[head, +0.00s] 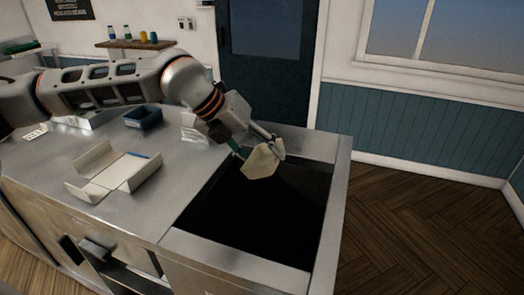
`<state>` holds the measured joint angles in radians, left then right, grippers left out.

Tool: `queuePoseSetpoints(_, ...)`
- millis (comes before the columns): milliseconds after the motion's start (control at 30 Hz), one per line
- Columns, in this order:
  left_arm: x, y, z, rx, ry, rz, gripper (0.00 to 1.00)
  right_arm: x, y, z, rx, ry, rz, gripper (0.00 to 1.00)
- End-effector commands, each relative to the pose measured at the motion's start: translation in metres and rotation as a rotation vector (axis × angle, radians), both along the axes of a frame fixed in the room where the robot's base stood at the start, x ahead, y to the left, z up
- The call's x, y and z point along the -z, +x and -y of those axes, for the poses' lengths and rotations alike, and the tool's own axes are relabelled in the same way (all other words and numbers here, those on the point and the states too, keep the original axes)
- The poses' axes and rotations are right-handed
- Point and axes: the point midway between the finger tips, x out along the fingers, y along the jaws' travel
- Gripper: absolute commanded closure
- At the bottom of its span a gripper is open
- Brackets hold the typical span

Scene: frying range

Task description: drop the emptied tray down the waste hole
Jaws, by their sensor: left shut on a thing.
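A small cream-coloured tray (262,162) is held by my left gripper (272,143), which is shut on it. The tray hangs tilted over the large dark rectangular opening (255,205) in the steel counter, near the opening's far side. The opening's inside is black and its bottom cannot be seen. My left arm reaches in from the left above the counter. My right gripper is not in view.
An open pale carton (112,172) lies on the steel counter (165,185) left of the opening. A dark blue container (143,118) stands behind it. A steel rim borders the opening. Wooden floor is clear at the right.

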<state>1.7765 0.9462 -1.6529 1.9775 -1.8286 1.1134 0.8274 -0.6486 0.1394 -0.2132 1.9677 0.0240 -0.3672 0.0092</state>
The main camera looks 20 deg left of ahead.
Motion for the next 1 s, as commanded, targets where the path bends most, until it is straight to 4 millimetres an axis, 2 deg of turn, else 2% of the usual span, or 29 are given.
queuePoseSetpoints(300,0.043,0.0,0.0,0.0,0.002,-0.003,0.98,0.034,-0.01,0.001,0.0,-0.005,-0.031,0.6)
queuePoseSetpoints(500,0.07,0.0,0.0,-0.001,0.0,-0.005,0.98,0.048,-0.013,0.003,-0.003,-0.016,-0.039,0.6)
queuePoseSetpoints(733,0.092,0.0,0.0,0.0,0.0,-0.004,0.98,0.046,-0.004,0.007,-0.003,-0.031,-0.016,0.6)
queuePoseSetpoints(1000,0.094,0.0,0.0,-0.001,0.001,0.001,0.98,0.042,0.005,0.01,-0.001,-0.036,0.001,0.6)
